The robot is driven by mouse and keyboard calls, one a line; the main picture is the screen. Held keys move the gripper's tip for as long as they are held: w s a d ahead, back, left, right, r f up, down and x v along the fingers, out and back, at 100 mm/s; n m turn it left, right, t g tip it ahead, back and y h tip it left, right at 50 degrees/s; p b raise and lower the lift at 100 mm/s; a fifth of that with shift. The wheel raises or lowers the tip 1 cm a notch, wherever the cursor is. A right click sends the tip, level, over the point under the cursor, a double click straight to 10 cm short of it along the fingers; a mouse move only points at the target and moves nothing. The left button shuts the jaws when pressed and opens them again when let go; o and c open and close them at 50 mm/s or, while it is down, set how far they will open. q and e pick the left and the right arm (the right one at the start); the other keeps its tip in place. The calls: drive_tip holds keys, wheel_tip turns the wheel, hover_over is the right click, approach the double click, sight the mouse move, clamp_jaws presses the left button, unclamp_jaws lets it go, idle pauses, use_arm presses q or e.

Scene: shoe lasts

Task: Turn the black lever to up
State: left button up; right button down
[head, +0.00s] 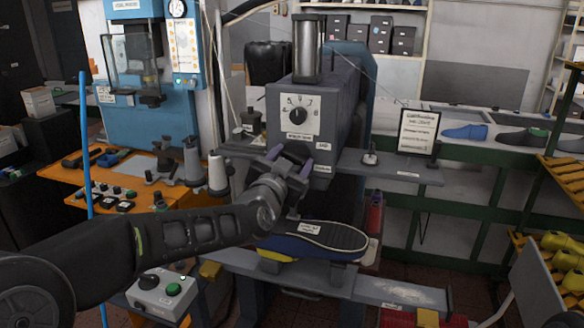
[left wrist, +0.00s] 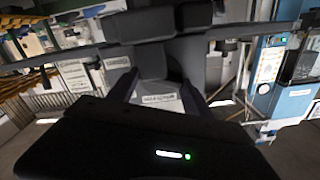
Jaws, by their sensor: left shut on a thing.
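The grey machine (head: 335,105) stands in the middle of the head view, with a black dial (head: 298,114) on its front. My left gripper (head: 290,161) is at the machine's front, just below the dial and its label. It is shut on a dark piece that appears to be the black lever (head: 297,149), which the fingers mostly hide. In the left wrist view a dark block (left wrist: 150,58) shows between the two fingers. I cannot tell the lever's exact angle. My right gripper is in neither view.
A shoe sole (head: 320,235) lies on a blue and yellow form below my left gripper. A blue machine (head: 150,120) and an orange bench (head: 60,172) are at left. A framed sign (head: 417,131) stands at right.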

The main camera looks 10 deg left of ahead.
use_arm(q)
drive_tip(key=n+b, duration=0.4)
drive_tip(key=n, duration=0.1)
drive_tip(key=shift+f+n, duration=0.2)
drive_tip(key=shift+n, duration=0.1)
drive_tip(key=n+b, duration=0.2)
drive_tip(key=n, duration=0.1)
drive_tip(key=shift+r+n+b, duration=0.1)
drive_tip(key=shift+n+b, duration=0.35)
drive_tip(key=shift+n, duration=0.85)
drive_tip(key=o, duration=1.4)
drive_tip(key=shift+c, duration=0.2)
drive_tip(key=shift+a, duration=0.1)
